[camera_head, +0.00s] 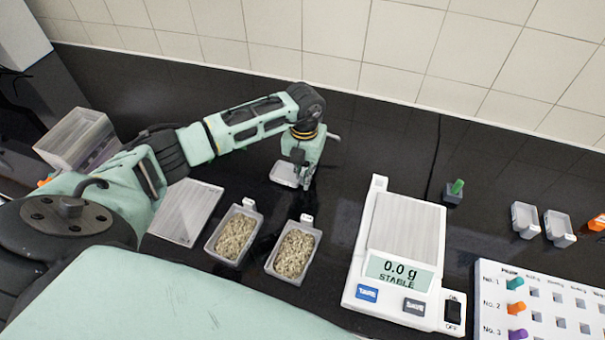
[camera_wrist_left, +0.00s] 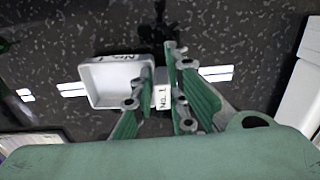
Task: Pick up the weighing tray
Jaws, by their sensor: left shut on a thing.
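The weighing tray (camera_head: 284,174) is a small, empty white tray on the dark bench behind the two filled trays. In the left wrist view it (camera_wrist_left: 108,84) shows "No.1" on its inner wall and on a tab (camera_wrist_left: 163,97) at its right side. My left gripper (camera_head: 303,174) reaches down at the tray's right side. In the left wrist view the green fingers (camera_wrist_left: 160,75) are shut on the tray at its tab side; the fingers partly hide the grip. I cannot tell whether the tray is clear of the bench. My right gripper is not in view.
Two trays of grains (camera_head: 236,236) (camera_head: 294,253) stand in front. A scale (camera_head: 403,228) reads 0.0 g, STABLE. Two empty small trays (camera_head: 525,219) (camera_head: 559,229), a green-knobbed item (camera_head: 454,190) and a numbered rack (camera_head: 550,303) are at right. A tiled wall (camera_head: 400,45) bounds the back.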

